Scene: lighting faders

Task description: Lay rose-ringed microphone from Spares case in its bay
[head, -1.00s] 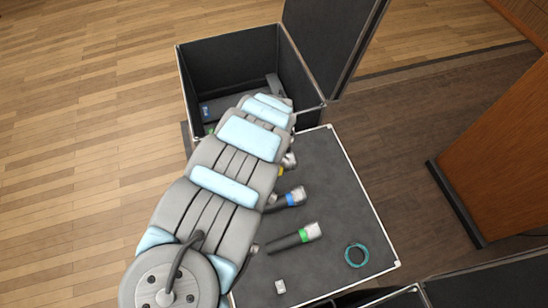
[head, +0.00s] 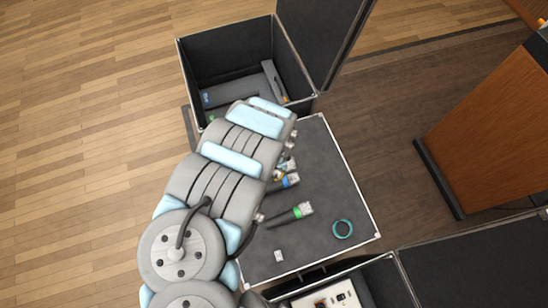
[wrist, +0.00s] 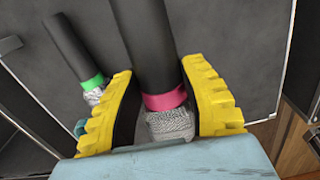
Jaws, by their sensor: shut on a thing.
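In the wrist view, my gripper (wrist: 162,108) has its yellow-padded fingers on either side of the rose-ringed microphone (wrist: 150,50) and is shut on it. The microphone has a dark body, a pink ring and a silver mesh head, which lies close to my wrist. In the head view, my arm hides both the gripper and this microphone. An open black case (head: 238,52) stands at the top, and another open case (head: 392,268) is partly in view at the bottom right. I cannot tell which is the Spares case. The microphone's bay cannot be made out.
A grey case top (head: 330,190) lies between the cases. On it are a green-ringed microphone (head: 289,216), a blue-ringed one (head: 284,184), a teal ring (head: 343,229) and a small pale block (head: 278,256). A wooden cabinet (head: 490,135) stands at the right.

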